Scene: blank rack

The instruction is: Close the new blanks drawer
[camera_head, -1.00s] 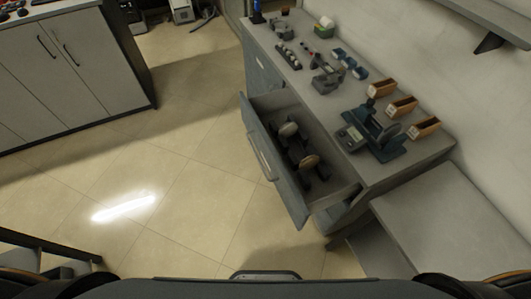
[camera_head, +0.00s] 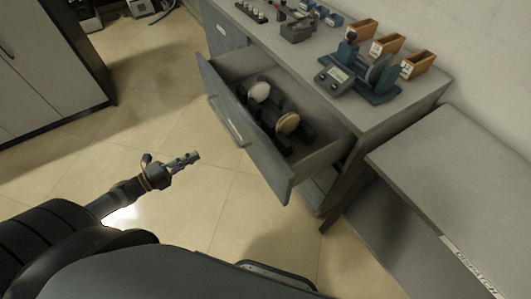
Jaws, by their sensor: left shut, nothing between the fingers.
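The open drawer (camera_head: 250,143) juts out of the grey cabinet toward the left, with its blue-grey front and a pale bar handle (camera_head: 233,133) facing me. Inside it, dark racks hold a whitish disc (camera_head: 260,92) and a tan disc (camera_head: 288,123). No label on the drawer front is readable. My left gripper (camera_head: 190,159) is shut and empty, above the floor to the left of the drawer front and apart from it. My right gripper is out of view.
The cabinet top (camera_head: 318,62) carries a blue device with a display (camera_head: 360,78) and several wooden boxes (camera_head: 386,45). A lower grey table (camera_head: 450,170) marked "DISPATCH" stands at right. A cupboard (camera_head: 45,75) stands at far left. Floor left of the drawer is clear.

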